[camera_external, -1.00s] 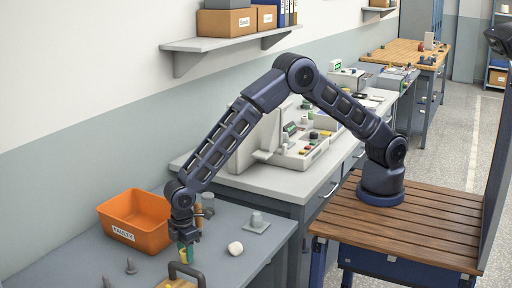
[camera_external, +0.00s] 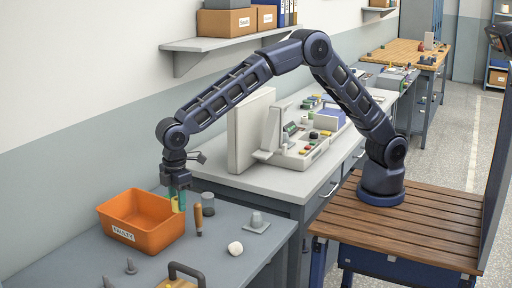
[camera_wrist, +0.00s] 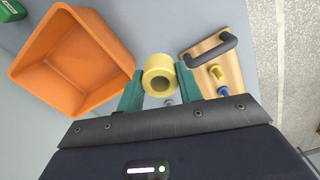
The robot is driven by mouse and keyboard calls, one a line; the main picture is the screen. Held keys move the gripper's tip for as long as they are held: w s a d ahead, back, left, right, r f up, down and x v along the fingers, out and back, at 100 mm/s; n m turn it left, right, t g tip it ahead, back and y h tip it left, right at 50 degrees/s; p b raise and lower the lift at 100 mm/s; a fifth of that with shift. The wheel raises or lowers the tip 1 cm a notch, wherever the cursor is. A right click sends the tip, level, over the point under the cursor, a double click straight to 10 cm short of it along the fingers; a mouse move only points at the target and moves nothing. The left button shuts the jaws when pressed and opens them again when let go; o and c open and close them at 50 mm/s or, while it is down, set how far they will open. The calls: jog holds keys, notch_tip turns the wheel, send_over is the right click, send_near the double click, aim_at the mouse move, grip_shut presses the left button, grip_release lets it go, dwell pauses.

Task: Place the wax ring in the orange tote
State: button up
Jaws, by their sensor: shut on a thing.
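My gripper (camera_external: 177,199) has green fingers, which also show in the wrist view (camera_wrist: 160,90). They are shut on a yellow ring with a round hole, the wax ring (camera_wrist: 159,68). In the external view the ring is mostly hidden, with a bit of yellow (camera_external: 175,203) showing between the fingers. The gripper points down and holds the ring raised above the bench, at the right side of the orange tote (camera_external: 147,243). In the wrist view the tote (camera_wrist: 28,77) is open, to the left of the ring, and its visible inside looks empty.
A wooden-handled tool (camera_external: 198,220) and a dark grey cylinder (camera_external: 208,203) stand right of the tote. A white lump (camera_external: 235,248) and a grey plate with a peg (camera_external: 257,227) are farther right. A board with a black handle (camera_wrist: 216,45) lies in front.

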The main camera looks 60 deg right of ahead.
aim_at(151, 227)
jog(key=w+d, duration=0.3)
jog(key=w, duration=0.6)
jog(key=w+d, duration=0.3)
jog(key=w, duration=0.6)
jog(key=f, duration=1.4)
jog(key=shift+w+a+f, duration=0.15)
jog(key=shift+w+f, duration=0.05)
jog(key=shift+w, duration=0.1)
jog(key=shift+f, duration=2.4)
jog(key=shift+f, duration=0.15)
jog(key=o, duration=1)
jog(key=shift+c, duration=0.2)
notch_tip(151, 227, up, 12)
jog(key=shift+r, duration=0.2)
